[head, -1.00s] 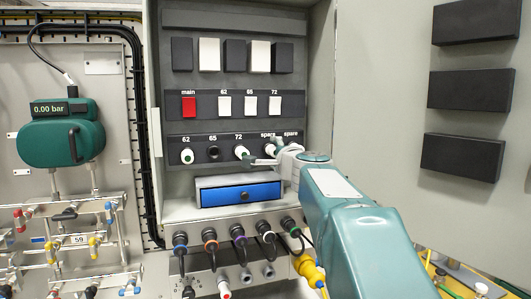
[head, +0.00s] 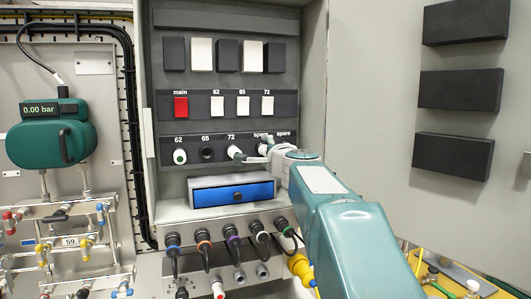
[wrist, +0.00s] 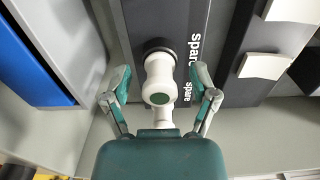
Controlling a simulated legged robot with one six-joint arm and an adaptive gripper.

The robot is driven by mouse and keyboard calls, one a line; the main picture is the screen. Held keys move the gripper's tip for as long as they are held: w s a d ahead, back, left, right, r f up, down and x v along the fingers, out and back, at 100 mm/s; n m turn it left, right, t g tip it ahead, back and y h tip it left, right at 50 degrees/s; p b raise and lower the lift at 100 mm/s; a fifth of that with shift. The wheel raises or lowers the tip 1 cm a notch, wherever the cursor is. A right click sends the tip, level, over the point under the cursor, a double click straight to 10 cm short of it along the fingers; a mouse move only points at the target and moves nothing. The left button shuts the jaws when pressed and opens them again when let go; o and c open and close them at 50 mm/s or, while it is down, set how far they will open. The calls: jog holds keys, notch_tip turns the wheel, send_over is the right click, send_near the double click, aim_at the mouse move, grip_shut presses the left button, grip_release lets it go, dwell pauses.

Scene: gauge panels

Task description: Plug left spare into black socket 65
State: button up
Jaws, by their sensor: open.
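The left spare (wrist: 158,68) is a white plug with a green end, seated in a dark ring on the panel. In the head view, the left spare (head: 262,150) is partly hidden by my gripper. My gripper (wrist: 160,74) is open, with one finger on each side of the left spare and visible gaps between. It also shows at the panel in the head view (head: 256,151). Black socket 65 (head: 207,154) is an empty dark round hole between the white plugs at 62 (head: 180,156) and 72 (head: 234,152). The right spare (wrist: 163,117) is mostly hidden behind the left one.
A blue drawer (head: 232,195) sits below the sockets. A row of switches (head: 217,105) is above them. Black cable connectors (head: 204,247) stick out below the drawer. The open cabinet door (head: 395,180) stands at the right.

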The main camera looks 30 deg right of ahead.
dwell(0.3)
grip_shut()
jog(key=shift+s, duration=0.15)
jog(key=shift+v, duration=2.85)
